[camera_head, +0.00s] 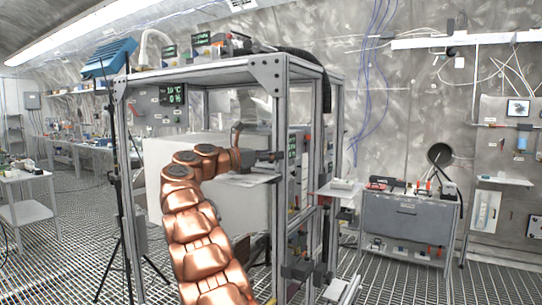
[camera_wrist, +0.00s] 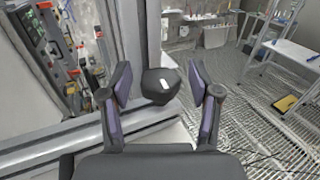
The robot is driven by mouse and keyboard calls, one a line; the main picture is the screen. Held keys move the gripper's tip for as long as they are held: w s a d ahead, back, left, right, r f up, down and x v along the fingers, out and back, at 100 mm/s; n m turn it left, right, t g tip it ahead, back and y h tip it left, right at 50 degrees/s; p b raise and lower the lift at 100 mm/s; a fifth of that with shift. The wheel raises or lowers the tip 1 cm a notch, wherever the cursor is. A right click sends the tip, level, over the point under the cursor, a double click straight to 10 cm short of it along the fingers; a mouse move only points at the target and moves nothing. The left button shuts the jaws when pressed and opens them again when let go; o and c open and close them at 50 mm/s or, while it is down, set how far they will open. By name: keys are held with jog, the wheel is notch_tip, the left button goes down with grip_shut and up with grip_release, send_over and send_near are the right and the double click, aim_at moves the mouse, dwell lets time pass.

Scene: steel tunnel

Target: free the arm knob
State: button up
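My gripper (camera_wrist: 158,74) is open, with one purple-lined finger on each side of the knob. A gap shows between the knob and each finger, and I cannot tell how deep it sits between them. In the head view my gripper (camera_head: 268,157) is at the metal frame, by its front right post. The knob cannot be made out there.
The metal frame (camera_head: 280,120) stands around a large pale box (camera_head: 225,140). In the wrist view, a panel with coloured parts (camera_wrist: 75,50) is at left and a white table (camera_wrist: 295,55) at right. A grey cabinet (camera_head: 408,218) stands at right, with open grating floor before it.

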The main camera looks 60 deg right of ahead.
jog(key=c, duration=1)
jog(key=shift+f, duration=0.1)
jog(key=shift+f+t+b, duration=0.15)
jog(key=shift+t+b, duration=0.35)
jog(key=shift+b, duration=0.75)
jog(key=n+t+h+b, duration=0.1)
jog(key=b, duration=0.2)
jog(key=shift+t+b, duration=0.3)
jog(key=shift+t, duration=0.1)
jog(key=shift+s+r+n+t+b, duration=0.2)
jog(key=shift+r+n+t+b, duration=0.4)
jog(key=shift+b, duration=0.55)
jog(key=shift+d+f+t+b, duration=0.15)
jog(key=shift+f+t+b, duration=0.25)
jog(key=shift+f+t, duration=0.1)
jog(key=shift+c, duration=0.2)
jog(key=shift+w, duration=0.1)
